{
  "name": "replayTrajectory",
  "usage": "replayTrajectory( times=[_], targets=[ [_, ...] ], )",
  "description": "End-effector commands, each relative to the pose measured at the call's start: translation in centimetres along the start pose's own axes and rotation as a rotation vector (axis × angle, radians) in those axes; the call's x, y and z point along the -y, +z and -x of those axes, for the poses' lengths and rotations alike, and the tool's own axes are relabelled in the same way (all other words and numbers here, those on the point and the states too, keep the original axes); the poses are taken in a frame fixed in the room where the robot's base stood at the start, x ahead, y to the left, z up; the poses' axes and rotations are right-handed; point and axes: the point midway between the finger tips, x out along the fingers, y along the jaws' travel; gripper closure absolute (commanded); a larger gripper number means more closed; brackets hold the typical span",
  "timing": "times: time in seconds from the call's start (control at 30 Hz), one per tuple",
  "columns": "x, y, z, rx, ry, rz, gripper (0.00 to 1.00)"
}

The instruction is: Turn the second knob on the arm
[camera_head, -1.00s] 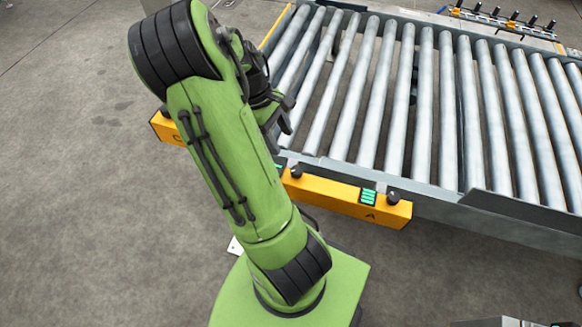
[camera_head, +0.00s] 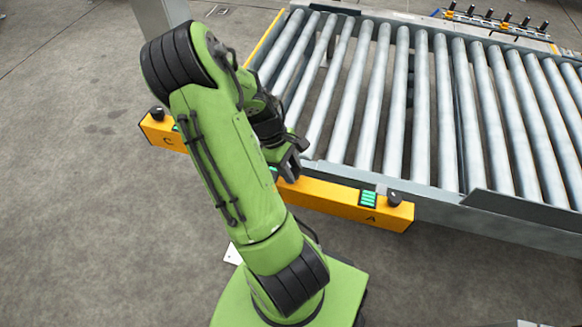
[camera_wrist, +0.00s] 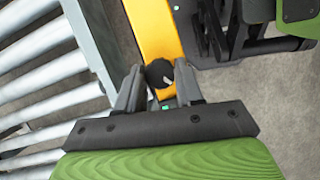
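A yellow bar (camera_head: 330,202) runs along the front edge of the roller conveyor and carries black knobs. The knob by the letter C (camera_head: 157,113) is at the left, and the knob by the letter A (camera_head: 394,197) at the right. The middle knob is hidden behind my gripper (camera_head: 291,163) in the head view. In the wrist view, this round black knob (camera_wrist: 159,73) with a pale pointer mark lies between the two fingertips of my gripper (camera_wrist: 161,78). The fingers are apart, one on each side of it. I cannot tell whether they touch it.
The roller conveyor (camera_head: 448,120) fills the upper right, with a grey metal side rail. Green-lit panels (camera_head: 368,198) sit beside the knobs. A grey post (camera_head: 160,15) stands at the top left. The concrete floor (camera_head: 70,200) at left is clear.

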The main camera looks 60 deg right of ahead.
Motion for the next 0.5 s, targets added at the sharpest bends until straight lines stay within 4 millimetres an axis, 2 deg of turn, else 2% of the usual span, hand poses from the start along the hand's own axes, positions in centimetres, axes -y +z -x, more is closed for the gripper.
replayTrajectory(
  times=[0.03, 0.2, 0.5],
  targets=[
    [-0.01, -0.01, 0.01, 0.000, 0.000, 0.000, 0.72],
    [-0.01, -0.01, 0.02, 0.000, 0.000, 0.000, 0.95],
    [-0.09, -0.01, 0.05, -0.001, -0.015, -0.040, 0.95]
  ],
)
